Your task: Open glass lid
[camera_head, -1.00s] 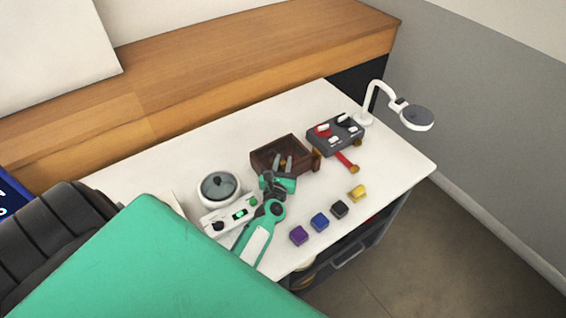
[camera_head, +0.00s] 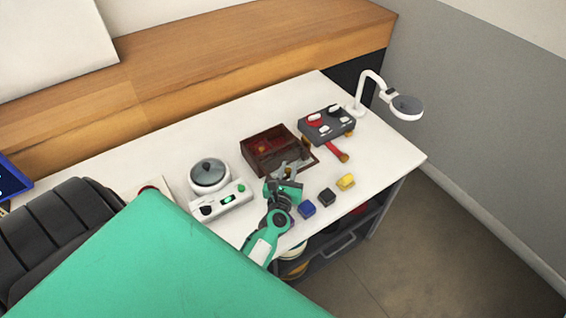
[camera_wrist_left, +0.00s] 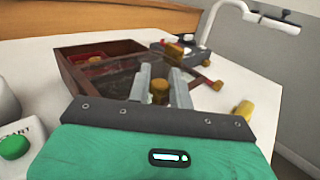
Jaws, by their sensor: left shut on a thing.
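The brown wooden box (camera_head: 262,140) stands mid-table; it fills the middle of the left wrist view (camera_wrist_left: 68,72). A dark see-through glass lid (camera_wrist_left: 118,82) lies over its near part and appears offset toward my gripper. My left gripper (camera_head: 293,168) is at the box's near right side. In the left wrist view its fingers (camera_wrist_left: 159,88) are shut on a gold-brown knob (camera_wrist_left: 159,92) at the lid's near edge. The join between knob and lid is partly hidden by the fingers. My right gripper is not in view.
A round white pot (camera_head: 209,176) with a grey lid and a white panel (camera_head: 222,199) stand left of the gripper. A grey control box (camera_head: 326,124) and lamp (camera_head: 405,106) stand right.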

